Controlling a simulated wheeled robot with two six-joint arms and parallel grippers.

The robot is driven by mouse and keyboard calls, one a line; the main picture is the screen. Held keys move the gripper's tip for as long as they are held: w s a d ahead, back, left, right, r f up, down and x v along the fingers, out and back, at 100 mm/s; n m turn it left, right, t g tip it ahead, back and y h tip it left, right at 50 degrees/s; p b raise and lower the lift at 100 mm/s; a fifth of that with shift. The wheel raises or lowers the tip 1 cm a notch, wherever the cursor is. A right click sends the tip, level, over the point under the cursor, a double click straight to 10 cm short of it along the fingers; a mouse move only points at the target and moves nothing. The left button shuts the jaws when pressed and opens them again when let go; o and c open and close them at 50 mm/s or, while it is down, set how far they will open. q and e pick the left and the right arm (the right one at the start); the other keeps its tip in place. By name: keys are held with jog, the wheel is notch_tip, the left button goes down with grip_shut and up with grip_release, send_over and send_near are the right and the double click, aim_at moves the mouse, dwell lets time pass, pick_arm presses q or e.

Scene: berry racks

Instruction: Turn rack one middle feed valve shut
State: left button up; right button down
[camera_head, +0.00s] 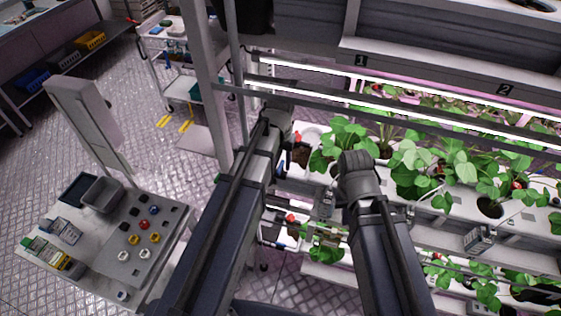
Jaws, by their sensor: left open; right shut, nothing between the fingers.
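Rack one carries the label 1 (360,60). At its left end, a small red valve handle (298,136) shows at the plant tier, just right of my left arm's end. Another red handle (291,218) shows lower down. Both are too small to tell how they are turned. My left gripper (287,121) is at the rack's left end, close to the upper red handle; it is open, and I cannot tell whether it touches. My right gripper (357,164) is shut and empty in front of the plants, its fingers mostly hidden by its own wrist.
Leafy plants (440,165) fill the rack tier to the right. A grey post (208,85) stands left of the rack. A workbench (165,225) with bins and coloured knobs is at lower left. A white cart (172,75) stands behind. Metal floor lies between.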

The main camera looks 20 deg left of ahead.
aim_at(280, 166)
pick_arm(q)
notch_tip(280, 166, up, 7)
jog(key=p, duration=0.6)
jog(key=shift+r+p, duration=0.15)
jog(key=shift+p, duration=0.25)
pick_arm(e)
notch_tip(280, 166, up, 7)
jog(key=shift+r, duration=0.15)
